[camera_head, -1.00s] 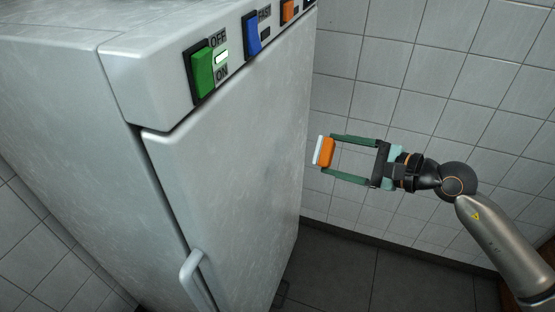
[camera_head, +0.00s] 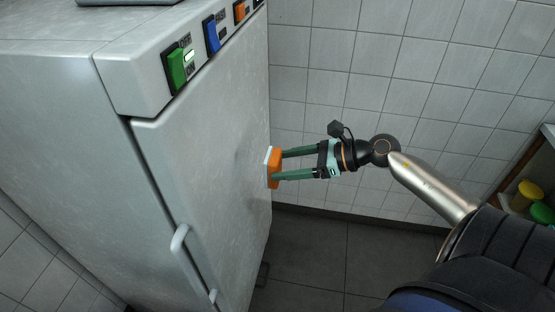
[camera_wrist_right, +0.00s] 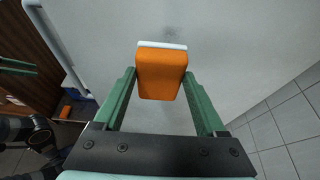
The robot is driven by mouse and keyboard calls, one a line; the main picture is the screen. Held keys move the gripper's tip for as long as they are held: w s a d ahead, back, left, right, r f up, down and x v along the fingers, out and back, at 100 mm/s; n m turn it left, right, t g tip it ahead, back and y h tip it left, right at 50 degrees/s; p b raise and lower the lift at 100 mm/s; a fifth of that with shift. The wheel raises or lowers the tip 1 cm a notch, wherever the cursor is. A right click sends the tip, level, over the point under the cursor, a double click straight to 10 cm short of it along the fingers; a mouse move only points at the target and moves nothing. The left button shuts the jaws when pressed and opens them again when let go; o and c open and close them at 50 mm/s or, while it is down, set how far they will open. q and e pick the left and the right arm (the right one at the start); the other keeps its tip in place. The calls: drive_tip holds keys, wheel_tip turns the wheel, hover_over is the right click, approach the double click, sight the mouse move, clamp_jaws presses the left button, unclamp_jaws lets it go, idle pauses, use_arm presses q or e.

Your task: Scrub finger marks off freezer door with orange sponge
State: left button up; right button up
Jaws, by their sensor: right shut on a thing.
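The freezer (camera_head: 60,110) fills the left of the head view, with its door (camera_head: 205,160) shut and a white handle (camera_head: 180,238) low on it. My right gripper (camera_head: 277,166) is shut on the orange sponge (camera_head: 274,176), whose white face points at the door. The sponge also shows between the green fingers in the right wrist view (camera_wrist_right: 162,77). It is at or very near the door; I cannot tell if it touches. Faint grey smudges (camera_wrist_right: 182,40) show on the door just beyond it. A green finger, apparently of my left gripper (camera_wrist_right: 17,67), shows at the wrist view's left edge.
Green (camera_head: 177,69) and blue (camera_head: 212,35) switches line the freezer's top front. A tiled wall (camera_head: 400,70) stands behind my right arm. A shelf with yellow (camera_head: 530,190) and green (camera_head: 543,212) lidded things is at the right edge. Dark floor (camera_head: 320,250) below is clear.

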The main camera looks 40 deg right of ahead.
sight(267, 160)
drive_tip(key=shift+w+a+p, duration=0.25)
drive_tip(key=shift+w+a, duration=0.5)
drive_tip(key=shift+w, duration=0.2)
drive_tip(key=shift+w+a+p, duration=0.2)
drive_tip(key=shift+w+a, duration=0.5)
drive_tip(key=shift+w, duration=0.2)
drive_tip(key=shift+w+a, duration=0.45)
drive_tip(key=shift+w+a, duration=0.65)
drive_tip(key=shift+w, duration=0.1)
drive_tip(key=shift+w+d+f+b, duration=0.25)
drive_tip(key=shift+w+d+b, duration=0.5)
drive_tip(key=shift+d+b, duration=0.3)
drive_tip(key=shift+w+d+r+b, duration=0.15)
drive_tip(key=shift+w+d+b, duration=0.3)
drive_tip(key=shift+d+b, duration=0.1)
drive_tip(key=shift+w, duration=0.15)
drive_tip(key=shift+s+a+r+p, duration=0.15)
drive_tip(key=shift+s+a+p, duration=0.15)
drive_tip(key=shift+a, duration=0.1)
drive_tip(key=shift+s+a+p, duration=0.75)
drive_tip(key=shift+a, duration=0.2)
drive_tip(key=shift+s+a, duration=0.25)
drive_tip(key=shift+a, duration=0.15)
